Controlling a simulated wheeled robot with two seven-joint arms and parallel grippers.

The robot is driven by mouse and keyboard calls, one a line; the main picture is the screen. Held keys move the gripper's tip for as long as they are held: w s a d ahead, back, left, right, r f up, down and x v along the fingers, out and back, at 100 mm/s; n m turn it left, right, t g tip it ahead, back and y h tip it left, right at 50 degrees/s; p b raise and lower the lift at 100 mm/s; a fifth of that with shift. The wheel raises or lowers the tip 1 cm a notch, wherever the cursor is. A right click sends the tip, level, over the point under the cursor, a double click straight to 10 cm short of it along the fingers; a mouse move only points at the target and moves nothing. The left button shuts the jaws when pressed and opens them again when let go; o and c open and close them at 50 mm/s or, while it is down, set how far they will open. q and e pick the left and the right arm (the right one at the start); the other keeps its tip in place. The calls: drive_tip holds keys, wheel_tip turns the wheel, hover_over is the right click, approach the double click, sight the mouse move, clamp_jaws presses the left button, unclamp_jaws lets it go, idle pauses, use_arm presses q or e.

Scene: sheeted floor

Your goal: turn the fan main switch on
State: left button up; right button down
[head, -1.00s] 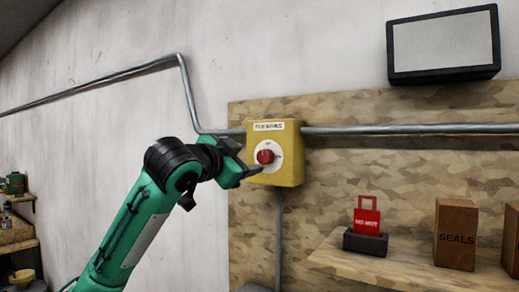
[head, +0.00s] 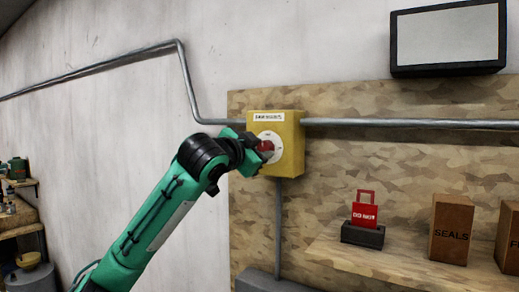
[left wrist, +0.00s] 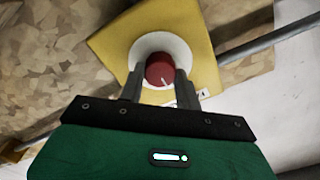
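The yellow fan main switch box (head: 290,150) is mounted on the camouflage-patterned board, with a white label on top and a red round knob (head: 266,146) on a white dial. My left gripper (head: 262,150) is at the knob, coming from the left. In the left wrist view, the red knob (left wrist: 160,70) sits between the two grey fingertips of my left gripper (left wrist: 160,78). The fingers stand on either side of it with a narrow gap showing, so they look open. A short white mark shows on the knob. My right gripper is not in view.
A metal conduit (head: 410,123) runs along the wall into the box, and another drops below it. A shelf (head: 400,262) at lower right holds a red lockout tag (head: 364,212) in a dark holder and a brown SEALS box (head: 451,230). A framed panel (head: 448,38) hangs above.

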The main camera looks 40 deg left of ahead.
use_arm(q)
drive_tip(key=shift+m, duration=0.4)
drive_tip(key=m, duration=0.8)
drive_tip(key=shift+m, duration=0.3)
drive_tip(key=m, duration=0.4)
drive_tip(key=shift+f, duration=0.15)
drive_tip(key=m, duration=0.4)
drive_tip(key=shift+f, duration=0.1)
drive_tip(key=shift+m, duration=0.4)
drive_tip(key=o, duration=1)
drive_tip(key=shift+c, duration=0.2)
